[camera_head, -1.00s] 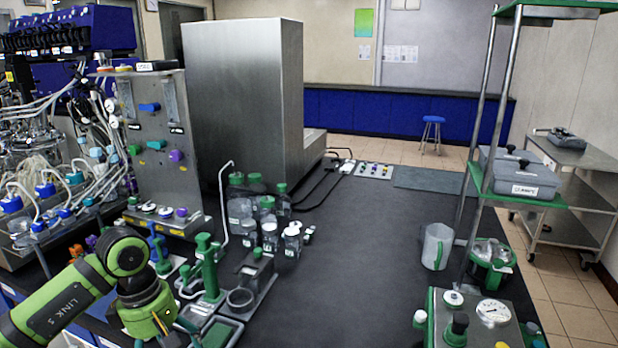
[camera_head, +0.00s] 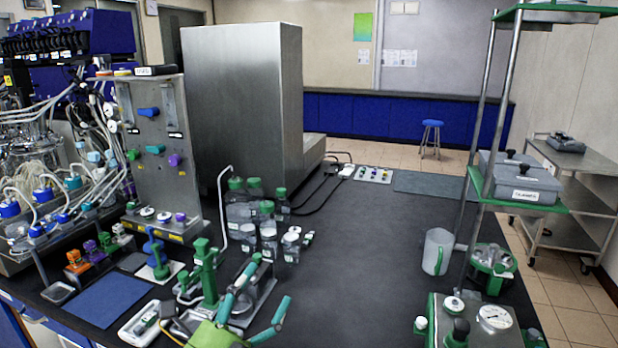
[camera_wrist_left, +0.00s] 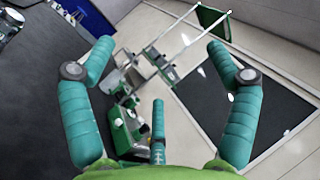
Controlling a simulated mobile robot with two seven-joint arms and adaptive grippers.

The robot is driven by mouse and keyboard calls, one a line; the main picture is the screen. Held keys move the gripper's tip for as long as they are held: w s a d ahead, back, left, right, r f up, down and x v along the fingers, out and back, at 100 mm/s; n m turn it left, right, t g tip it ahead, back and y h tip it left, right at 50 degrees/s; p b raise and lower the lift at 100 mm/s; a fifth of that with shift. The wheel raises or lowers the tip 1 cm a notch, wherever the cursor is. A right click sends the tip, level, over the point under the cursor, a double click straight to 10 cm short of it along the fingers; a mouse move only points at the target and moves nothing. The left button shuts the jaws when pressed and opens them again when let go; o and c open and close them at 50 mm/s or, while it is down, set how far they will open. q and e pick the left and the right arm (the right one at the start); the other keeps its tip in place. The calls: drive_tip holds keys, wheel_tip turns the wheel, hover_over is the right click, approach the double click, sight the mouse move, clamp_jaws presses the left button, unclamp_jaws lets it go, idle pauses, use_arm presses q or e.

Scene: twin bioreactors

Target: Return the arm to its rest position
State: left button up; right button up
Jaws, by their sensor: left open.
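My left gripper (camera_head: 265,285) is at the bottom of the head view, low in front of the bench, with its green body and teal fingers spread. Its fingers overlap the view of the metal stand and green clamp on the bench; I cannot tell how close they are to it. In the left wrist view the gripper (camera_wrist_left: 158,62) shows teal fingers wide apart with nothing between them. Most of the left arm is out of the head view. My right gripper is not in view.
The dark bench top (camera_head: 350,250) is clear in the middle. Green-capped bottles (camera_head: 240,215), a blue mat (camera_head: 108,298) and a green stand (camera_head: 205,270) are near the gripper. A clear jug (camera_head: 437,252) and a gauge unit (camera_head: 480,325) stand right. A large steel cabinet (camera_head: 240,110) rises behind.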

use_arm(q)
drive_tip(key=s+a+f+n+g+y, duration=0.3)
drive_tip(key=a+f+n+y, duration=0.3)
drive_tip(key=f+n, duration=0.35)
drive_tip(key=s+a+f+n+g+y, duration=0.35)
drive_tip(key=a+f+n+y, duration=0.2)
drive_tip(key=f+n, duration=0.4)
drive_tip(key=s+f+n+g, duration=0.4)
drive_tip(key=s+f+g, duration=0.65)
drive_tip(key=s, duration=0.75)
wheel_tip(320, 180, down, 24)
drive_tip(key=s, duration=0.2)
drive_tip(key=s+a+f+g, duration=0.1)
drive_tip(key=s+a+f, duration=0.1)
drive_tip(key=s+f, duration=1.3)
drive_tip(key=shift+s+a, duration=0.15)
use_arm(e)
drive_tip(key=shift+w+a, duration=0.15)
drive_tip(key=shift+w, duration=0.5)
